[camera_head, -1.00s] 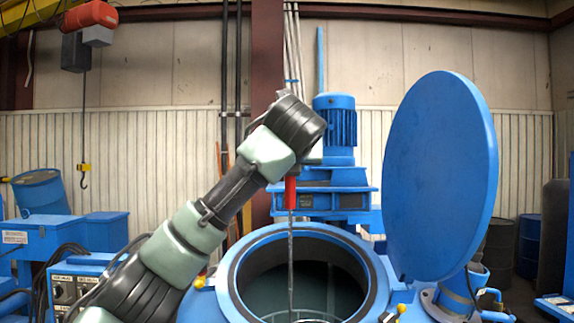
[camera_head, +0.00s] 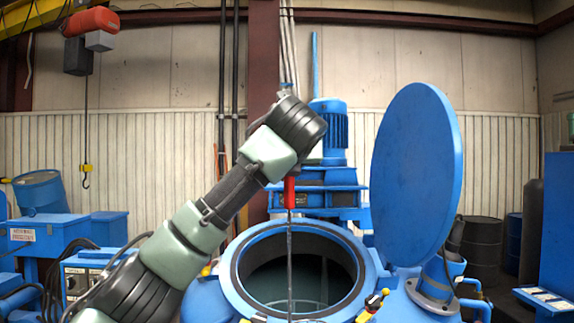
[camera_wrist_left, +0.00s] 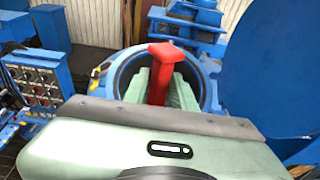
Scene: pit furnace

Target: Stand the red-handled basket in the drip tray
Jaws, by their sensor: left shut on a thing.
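My left gripper (camera_wrist_left: 160,92) is shut on the red handle of the basket (camera_wrist_left: 160,75), which stands between the two pale green fingers in the left wrist view. In the head view the handle (camera_head: 290,192) hangs upright below my left wrist, which hides most of the gripper. A thin grey rod runs straight down from the handle, across the picture of the furnace mouth, to near the bottom edge. The lower part of the basket is not visible. I see no drip tray in either view. My right gripper is not in view.
The round blue furnace mouth (camera_head: 235,275) is open behind the rod. Its blue lid (camera_head: 418,175) stands raised at the right. A yellow-and-red valve (camera_head: 373,302) is by the front right rim. A control box (camera_head: 85,275) is at the left, and dark drums (camera_head: 481,243) stand at the right.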

